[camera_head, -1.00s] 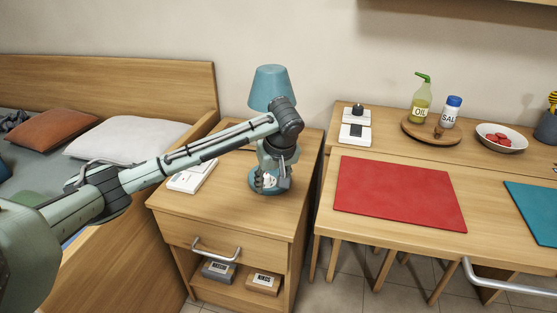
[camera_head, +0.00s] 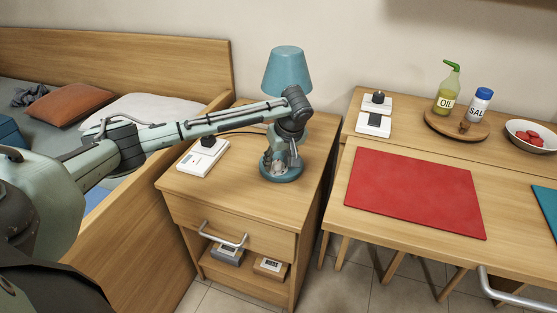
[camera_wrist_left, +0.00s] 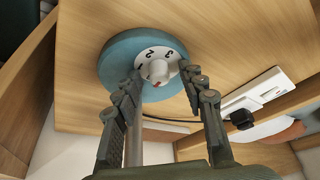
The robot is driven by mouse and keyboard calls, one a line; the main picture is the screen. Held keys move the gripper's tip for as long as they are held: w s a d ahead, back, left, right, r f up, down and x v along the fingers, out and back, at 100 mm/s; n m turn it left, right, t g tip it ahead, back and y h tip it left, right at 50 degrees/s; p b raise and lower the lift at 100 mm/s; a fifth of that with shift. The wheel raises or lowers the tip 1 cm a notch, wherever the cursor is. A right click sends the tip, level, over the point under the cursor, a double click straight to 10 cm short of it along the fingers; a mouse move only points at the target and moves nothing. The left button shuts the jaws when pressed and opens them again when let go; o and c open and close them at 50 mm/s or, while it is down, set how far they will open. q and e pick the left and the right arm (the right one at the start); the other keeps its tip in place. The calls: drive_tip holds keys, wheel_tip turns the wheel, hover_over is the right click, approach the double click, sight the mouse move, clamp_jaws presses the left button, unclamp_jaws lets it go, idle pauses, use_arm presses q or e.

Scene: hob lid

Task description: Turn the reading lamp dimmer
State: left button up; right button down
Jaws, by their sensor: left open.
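The teal reading lamp (camera_head: 287,70) stands on the wooden nightstand, its round teal base (camera_head: 292,178) partly hidden behind my left gripper. The left wrist view shows the base (camera_wrist_left: 116,64) with a white numbered dial (camera_wrist_left: 153,56) and a pale knob with a red mark (camera_wrist_left: 157,70). My left gripper (camera_head: 279,162) points down over the base. In the left wrist view its two fingers (camera_wrist_left: 163,76) are open, one on each side of the dial. The knob lies between the fingertips; whether they touch it I cannot tell. My right gripper is not in view.
A white panel (camera_head: 196,164) with a black plug-like piece (camera_head: 208,142) lies left of the lamp; a dark cord runs between them. A bed stands at left. The table at right holds a red mat (camera_head: 415,190), white switches (camera_head: 374,124) and bottles on a round board.

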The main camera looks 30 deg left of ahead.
use_arm(q)
clamp_jaws()
